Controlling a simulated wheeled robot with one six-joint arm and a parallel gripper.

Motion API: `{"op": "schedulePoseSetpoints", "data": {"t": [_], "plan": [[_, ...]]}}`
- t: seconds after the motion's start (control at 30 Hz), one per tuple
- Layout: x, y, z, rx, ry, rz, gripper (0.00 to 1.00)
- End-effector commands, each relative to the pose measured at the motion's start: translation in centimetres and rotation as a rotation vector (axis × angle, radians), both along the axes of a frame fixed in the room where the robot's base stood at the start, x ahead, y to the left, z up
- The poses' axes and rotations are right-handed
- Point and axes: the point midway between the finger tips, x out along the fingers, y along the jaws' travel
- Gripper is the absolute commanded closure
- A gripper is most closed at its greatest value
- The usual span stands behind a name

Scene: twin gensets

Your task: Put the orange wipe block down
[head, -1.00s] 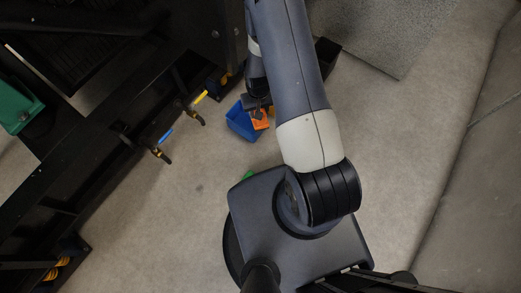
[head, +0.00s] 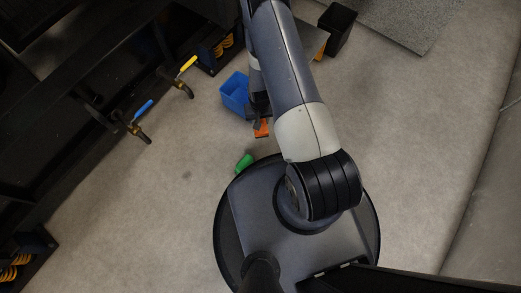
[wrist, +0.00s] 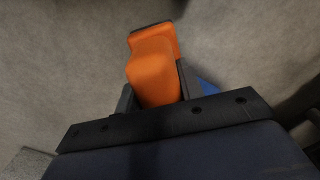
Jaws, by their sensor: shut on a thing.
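The orange wipe block (wrist: 153,72) is held between the two fingers of my gripper (wrist: 157,95) in the wrist view, with grey floor behind it. In the head view the orange block (head: 262,129) shows below the dark end of my gripper (head: 259,112), just right of and nearer than the blue bin (head: 235,93). Part of the blue bin also shows behind the right finger in the wrist view (wrist: 207,86). My arm hides part of the area right of the bin.
A green object (head: 243,163) lies by my round base. A black bin (head: 337,29) stands at the upper right. Valves with a yellow handle (head: 187,66) and a blue handle (head: 143,109) stick out from the dark genset frame at left. Open floor lies between.

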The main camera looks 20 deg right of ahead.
Motion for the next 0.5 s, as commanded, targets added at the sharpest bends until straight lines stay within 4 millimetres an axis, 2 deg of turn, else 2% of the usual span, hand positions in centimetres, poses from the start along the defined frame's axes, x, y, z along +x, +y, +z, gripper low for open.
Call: {"op": "schedulePoseSetpoints", "data": {"t": [0.03,0.2,0.5], "plan": [[-0.2,0.0,-3.0,0.000,0.002,-0.005,0.97],[-0.4,0.0,-7.0,0.000,0.000,-0.019,0.97],[-0.7,0.0,-10.5,0.000,0.002,-0.030,0.97]]}}
